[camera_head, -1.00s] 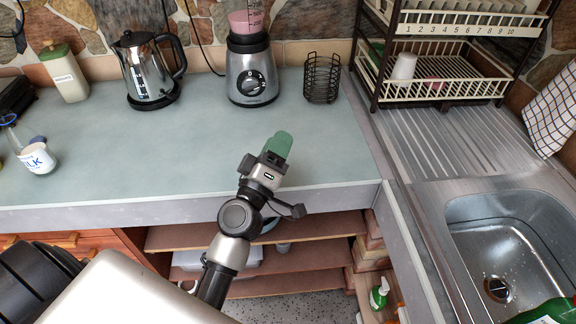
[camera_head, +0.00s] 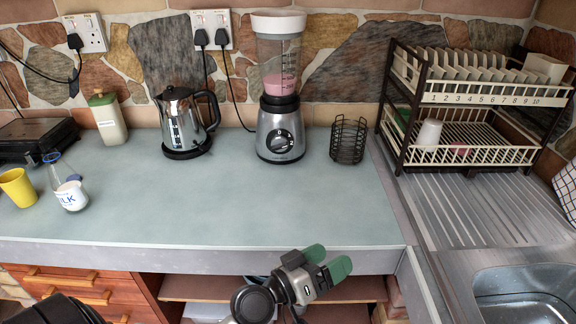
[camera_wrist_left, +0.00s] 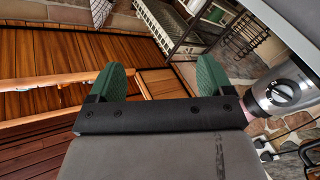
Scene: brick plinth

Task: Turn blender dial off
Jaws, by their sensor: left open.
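The blender (camera_head: 281,110) stands at the back of the counter, with a silver base, a clear jug holding pink liquid and a white lid. Its round black dial (camera_head: 283,140) faces me on the front of the base; its setting is too small to read. My left gripper (camera_head: 327,260) is open and empty, at the counter's front edge in the picture, well short of the blender. In the left wrist view its green fingers (camera_wrist_left: 161,82) are spread apart, and the dial (camera_wrist_left: 283,92) shows at the right edge, outside the fingers. My right gripper is not in view.
A kettle (camera_head: 183,122) stands left of the blender and a black wire basket (camera_head: 348,140) right of it. A dish rack (camera_head: 470,100) and sink (camera_head: 525,290) are further right. A milk bottle (camera_head: 70,192) and yellow cup (camera_head: 17,188) are at left. The counter (camera_head: 220,205) before the blender is clear.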

